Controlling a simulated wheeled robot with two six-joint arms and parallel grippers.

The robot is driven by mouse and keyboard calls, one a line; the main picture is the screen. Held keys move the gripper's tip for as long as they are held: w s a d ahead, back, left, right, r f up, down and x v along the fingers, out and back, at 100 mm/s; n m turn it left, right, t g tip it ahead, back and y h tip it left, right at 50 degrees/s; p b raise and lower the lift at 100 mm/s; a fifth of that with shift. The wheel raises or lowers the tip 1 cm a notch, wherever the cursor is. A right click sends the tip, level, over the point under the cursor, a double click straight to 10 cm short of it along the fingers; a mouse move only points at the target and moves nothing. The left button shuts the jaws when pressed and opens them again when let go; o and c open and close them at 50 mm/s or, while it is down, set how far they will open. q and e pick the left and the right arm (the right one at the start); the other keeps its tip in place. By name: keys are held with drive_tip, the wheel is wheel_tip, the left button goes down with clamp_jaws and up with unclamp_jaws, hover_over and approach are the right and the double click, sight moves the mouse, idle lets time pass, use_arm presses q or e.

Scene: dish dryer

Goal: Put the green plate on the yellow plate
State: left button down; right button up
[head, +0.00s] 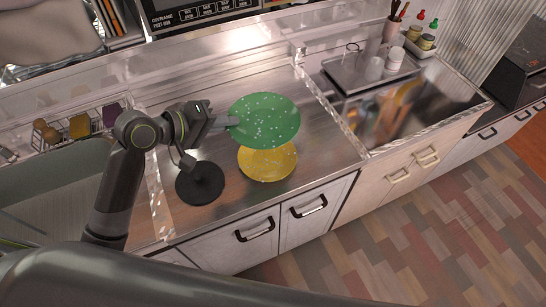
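The green plate (265,121) has pale speckles and is held up above the steel counter, face showing, a little above and behind the yellow plate. The yellow plate (267,165) lies on the counter, and the green plate hides its far edge. From this angle I cannot tell how wide the gap between the two plates is. My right gripper is not in view.
A round black stand (200,184) is on the counter left of the yellow plate. A sink (410,108) with a tray (372,70) of cups is at the right. A rack (80,127) with jars is at the left. The counter right of the plates is clear.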

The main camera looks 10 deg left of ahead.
use_arm(q)
drive_tip(key=b, duration=0.2)
hover_over(248, 161)
wheel_tip(248, 161, down, 5)
drive_tip(key=shift+n+t, duration=0.3)
drive_tip(key=shift+n, duration=0.1)
wheel_tip(248, 161, down, 5)
wheel_tip(248, 161, down, 4)
drive_tip(key=shift+r, duration=0.1)
drive_tip(key=shift+f, duration=0.45)
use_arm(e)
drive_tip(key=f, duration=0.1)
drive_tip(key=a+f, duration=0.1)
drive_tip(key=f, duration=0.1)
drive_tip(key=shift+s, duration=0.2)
use_arm(q)
drive_tip(key=shift+f, duration=0.1)
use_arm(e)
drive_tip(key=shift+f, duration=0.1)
use_arm(q)
drive_tip(key=shift+f, duration=0.4)
drive_tip(key=c, duration=1.6)
unclamp_jaws()
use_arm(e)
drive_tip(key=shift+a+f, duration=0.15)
